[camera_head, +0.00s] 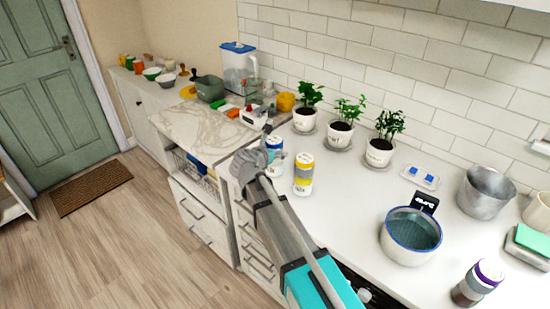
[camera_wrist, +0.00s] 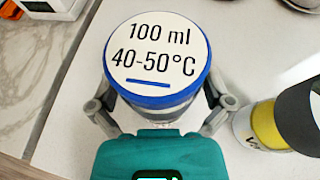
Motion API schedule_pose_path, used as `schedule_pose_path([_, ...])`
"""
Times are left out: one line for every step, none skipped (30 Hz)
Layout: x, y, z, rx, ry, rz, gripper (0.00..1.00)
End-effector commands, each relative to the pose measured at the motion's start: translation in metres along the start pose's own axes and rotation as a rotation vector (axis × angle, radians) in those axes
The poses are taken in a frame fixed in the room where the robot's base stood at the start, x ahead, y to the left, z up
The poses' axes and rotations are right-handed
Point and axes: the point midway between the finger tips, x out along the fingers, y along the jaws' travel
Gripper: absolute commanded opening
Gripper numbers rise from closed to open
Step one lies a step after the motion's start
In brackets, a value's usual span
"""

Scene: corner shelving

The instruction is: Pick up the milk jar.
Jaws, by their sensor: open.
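A white jar with a blue-rimmed lid (camera_wrist: 156,50) stands upright on the white counter, its lid marked "100 ml 40-50°C". It also shows in the head view (camera_head: 275,146), partly hidden behind my gripper. No milk label is readable, so I cannot tell for sure that it is the milk jar. My gripper (camera_wrist: 158,108) is open, with one finger on each side of the jar; I cannot tell whether they touch it. In the head view my gripper (camera_head: 262,150) is at the jar's near left side.
Several potted plants (camera_head: 341,132) line the back wall. A pot of water (camera_head: 410,236), a metal pot (camera_head: 485,192) and a purple-lidded jar (camera_head: 478,283) stand to the right. A marble-topped cabinet (camera_head: 200,130) with kitchenware is at left.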

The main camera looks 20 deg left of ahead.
Motion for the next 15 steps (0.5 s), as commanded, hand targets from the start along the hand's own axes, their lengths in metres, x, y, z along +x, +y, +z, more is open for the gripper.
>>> schedule_pose_path([0.0001,-0.0002,0.0,0.0,0.0,0.0,1.0])
schedule_pose_path([0.0001,-0.0002,0.0,0.0,0.0,0.0,1.0])
schedule_pose_path([0.0001,-0.0002,0.0001,0.0,0.0,0.0,1.0])
schedule_pose_path([0.0002,-0.0003,0.0001,0.0,0.0,-0.001,1.0])
schedule_pose_path([0.0002,-0.0003,0.0001,0.0,0.0,-0.001,1.0])
schedule_pose_path([0.0002,-0.0003,0.0001,0.0,0.0,-0.001,0.96])
schedule_pose_path([0.0002,-0.0004,0.0001,0.0,0.0,-0.001,0.91])
schedule_pose_path([0.0002,-0.0004,0.0001,0.0,0.0,-0.001,0.85])
schedule_pose_path([0.0002,-0.0004,0.0001,0.0,0.0,-0.001,0.78])
schedule_pose_path([0.0003,-0.0005,0.0001,0.0,0.0,-0.001,0.72])
schedule_pose_path([0.0003,-0.0005,0.0001,0.0,0.0,-0.001,0.67])
schedule_pose_path([0.0003,-0.0005,0.0001,0.0,0.0,-0.001,0.59])
schedule_pose_path([0.0004,-0.0005,0.0001,0.0,0.0,-0.001,0.54])
schedule_pose_path([0.0004,-0.0005,0.0001,0.0,0.0,-0.001,0.48])
schedule_pose_path([0.0004,-0.0006,0.0001,0.0,0.0,-0.001,0.41])
